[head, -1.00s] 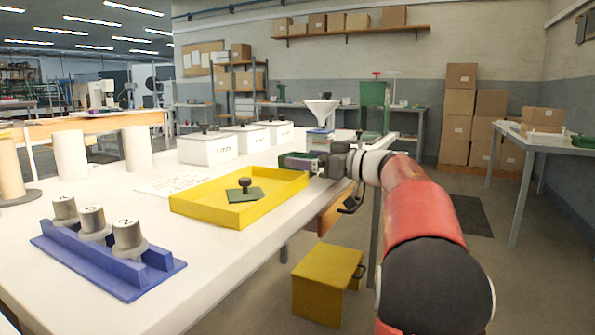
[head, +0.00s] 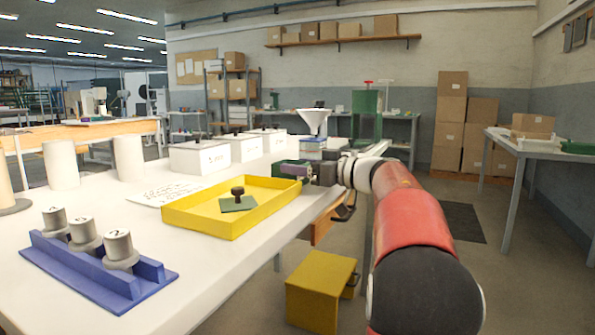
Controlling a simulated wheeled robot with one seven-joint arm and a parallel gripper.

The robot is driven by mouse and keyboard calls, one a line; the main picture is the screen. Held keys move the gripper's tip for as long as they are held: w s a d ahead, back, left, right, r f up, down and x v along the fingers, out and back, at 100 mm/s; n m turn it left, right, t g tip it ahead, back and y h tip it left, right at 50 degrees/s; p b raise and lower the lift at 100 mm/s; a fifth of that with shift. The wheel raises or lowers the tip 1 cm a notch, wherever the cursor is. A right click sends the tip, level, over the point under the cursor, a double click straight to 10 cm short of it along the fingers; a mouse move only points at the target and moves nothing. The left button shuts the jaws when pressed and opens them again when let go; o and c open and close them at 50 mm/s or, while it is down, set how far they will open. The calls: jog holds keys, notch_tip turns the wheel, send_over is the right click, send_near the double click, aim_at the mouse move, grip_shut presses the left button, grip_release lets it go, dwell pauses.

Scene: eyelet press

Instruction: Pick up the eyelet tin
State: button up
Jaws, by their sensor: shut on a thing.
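My gripper (head: 307,173) is at the end of my outstretched arm, just beyond the far right corner of the yellow tray. It is shut on a small dark green, box-like thing (head: 287,169), which appears to be the eyelet tin. Its lower part is partly hidden behind the tray's rim, so I cannot tell whether it touches the table. A flat green square with a black knob (head: 238,200), like a lid, lies in the yellow tray (head: 205,223).
White lidded boxes (head: 199,158) and a funnel stand (head: 313,125) stand behind the gripper. A blue rack (head: 95,275) holds grey numbered cylinders at the front left. A yellow step stool (head: 318,292) is on the floor beside the white table (head: 215,270).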

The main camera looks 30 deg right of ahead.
notch_tip(320, 180, up, 20)
jog(key=p, duration=0.8)
jog(key=shift+p, duration=0.35)
jog(key=shift+f, duration=0.1)
